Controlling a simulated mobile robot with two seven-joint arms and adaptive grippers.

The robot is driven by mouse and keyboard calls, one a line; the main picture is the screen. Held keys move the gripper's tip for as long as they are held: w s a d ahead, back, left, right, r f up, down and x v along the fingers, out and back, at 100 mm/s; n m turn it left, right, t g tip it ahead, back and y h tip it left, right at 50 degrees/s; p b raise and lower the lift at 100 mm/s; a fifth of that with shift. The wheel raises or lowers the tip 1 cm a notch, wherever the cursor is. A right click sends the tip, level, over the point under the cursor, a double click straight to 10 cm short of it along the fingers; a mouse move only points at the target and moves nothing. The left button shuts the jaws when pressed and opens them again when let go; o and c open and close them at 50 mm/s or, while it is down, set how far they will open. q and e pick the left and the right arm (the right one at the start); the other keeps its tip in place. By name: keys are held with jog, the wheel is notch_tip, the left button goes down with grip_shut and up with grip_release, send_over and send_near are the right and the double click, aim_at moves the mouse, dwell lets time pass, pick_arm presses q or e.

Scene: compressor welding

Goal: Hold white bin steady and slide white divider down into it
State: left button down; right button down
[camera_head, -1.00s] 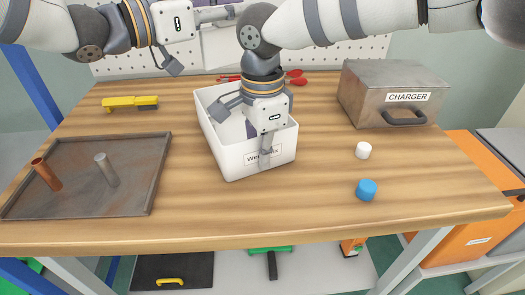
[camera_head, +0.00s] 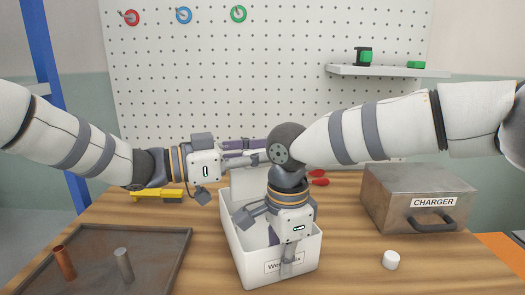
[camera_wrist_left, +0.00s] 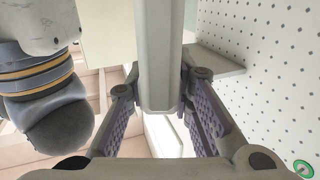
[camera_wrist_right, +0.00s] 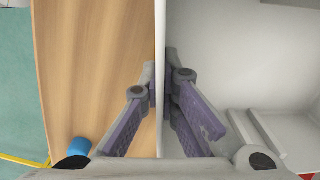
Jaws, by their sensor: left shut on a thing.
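The white bin (camera_head: 255,275) stands on the table, open at the top, with a label on its front. My right gripper (camera_head: 288,265) points down at its front wall. In the right wrist view its fingers (camera_wrist_right: 163,85) straddle and pinch that wall. The white divider (camera_head: 248,184) is a pale upright panel above the bin's far part. My left gripper (camera_head: 255,152) is shut on the divider's top; the divider also shows between its fingers in the left wrist view (camera_wrist_left: 160,60). My right arm covers part of the divider, and I cannot tell whether its lower edge is inside the bin.
A metal charger box (camera_head: 415,200) is at the right, with a white cap (camera_head: 391,260) in front. A rusty tray (camera_head: 120,235) with two cylinders is at the left. A yellow tool (camera_head: 158,195) lies behind it. A blue cylinder (camera_wrist_right: 80,147) shows in the right wrist view.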

pick_arm(q)
jog(key=shift+f, duration=4.25)
jog(key=shift+f, duration=0.8)
jog(key=c, duration=1.3)
grip_release()
jog(key=shift+c, duration=0.2)
jog(key=v, duration=1.2)
pick_arm(e)
jog(key=c, duration=1.7)
grip_release()
